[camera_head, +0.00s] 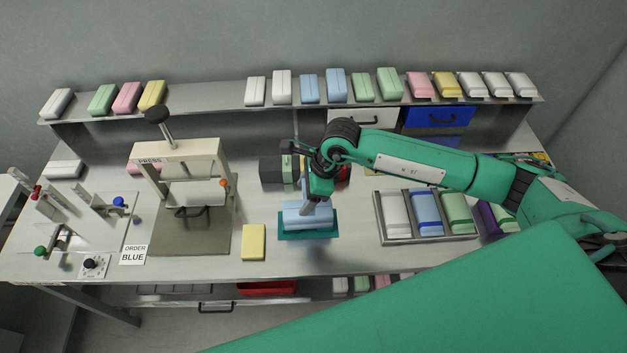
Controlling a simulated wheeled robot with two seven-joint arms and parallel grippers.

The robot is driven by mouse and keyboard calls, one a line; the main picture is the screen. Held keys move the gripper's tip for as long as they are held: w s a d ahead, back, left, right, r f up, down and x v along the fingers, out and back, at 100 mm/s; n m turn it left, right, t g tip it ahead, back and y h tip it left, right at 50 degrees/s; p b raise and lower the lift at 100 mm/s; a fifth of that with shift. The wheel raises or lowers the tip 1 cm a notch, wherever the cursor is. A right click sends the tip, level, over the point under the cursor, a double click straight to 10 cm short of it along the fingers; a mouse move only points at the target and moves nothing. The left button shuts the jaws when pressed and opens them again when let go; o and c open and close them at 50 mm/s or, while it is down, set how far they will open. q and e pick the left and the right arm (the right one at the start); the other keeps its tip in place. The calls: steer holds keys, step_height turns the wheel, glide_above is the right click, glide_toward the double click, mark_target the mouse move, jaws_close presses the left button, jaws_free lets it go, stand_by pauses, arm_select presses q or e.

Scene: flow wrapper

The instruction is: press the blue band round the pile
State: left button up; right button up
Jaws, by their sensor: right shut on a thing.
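My right gripper (318,203) reaches in from the right and points down at the middle of the table. It is shut on a light blue block (298,217). The block sits on or just above a teal base (306,236); I cannot tell whether it touches. The gripper and wrist hide part of the block, and I cannot make out a separate band or the layers of a pile. A tray (381,236) to the right holds a white, a blue (426,212) and a green piece side by side. My left gripper is not in view.
A yellow block (253,242) lies just left of the teal base. Dark and green blocks (272,170) stand behind the gripper. A back shelf (220,108) carries several coloured packs.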

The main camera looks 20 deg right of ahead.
steer(key=shift+w+a+f, duration=0.15)
steer(key=shift+f, duration=0.3)
steer(key=shift+f+b, duration=0.65)
steer(key=shift+f, duration=0.4)
step_height(320, 180, down, 4)
steer(key=shift+f+b, duration=0.1)
steer(key=shift+b, duration=0.85)
steer(key=shift+f, duration=0.35)
steer(key=shift+f+b, duration=0.35)
steer(key=shift+b, duration=0.3)
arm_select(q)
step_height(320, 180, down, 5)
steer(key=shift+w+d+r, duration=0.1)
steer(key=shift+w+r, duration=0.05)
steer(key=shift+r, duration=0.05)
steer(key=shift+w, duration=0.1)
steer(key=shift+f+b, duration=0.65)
arm_select(e)
steer(key=shift+s+f, duration=0.2)
steer(key=shift+f, duration=0.2)
